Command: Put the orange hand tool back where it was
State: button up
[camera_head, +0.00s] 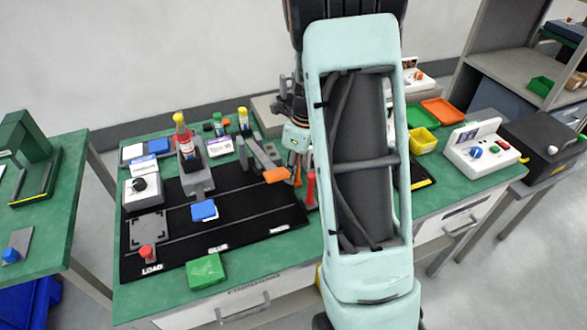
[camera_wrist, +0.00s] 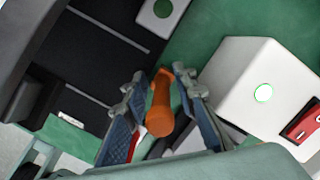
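The orange hand tool (camera_wrist: 160,105) lies lengthwise between the two fingers of my gripper (camera_wrist: 161,78) in the wrist view. The fingertips are close on either side of it, but whether both touch it is unclear. In the head view, the orange tool (camera_head: 298,172) shows as a thin upright piece just below my gripper (camera_head: 296,155), left of an upright red tool (camera_head: 311,188). My arm hides the area to the right. The tool's lower end and what it stands in or hangs over are not clear.
A clamp with an orange handle (camera_head: 277,175) is close on the left. A green block (camera_head: 205,271) lies at the front edge.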

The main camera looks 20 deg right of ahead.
jog(key=shift+o, duration=0.2)
jog(key=r, duration=0.4)
jog(key=s+r+p, duration=0.1)
jog(key=r, duration=0.3)
jog(key=d+r, duration=0.1)
jog(key=r, duration=0.3)
jog(key=shift+s+d+r+p, duration=0.1)
jog(key=shift+s+r+p, duration=0.05)
jog(key=shift+p, duration=0.2)
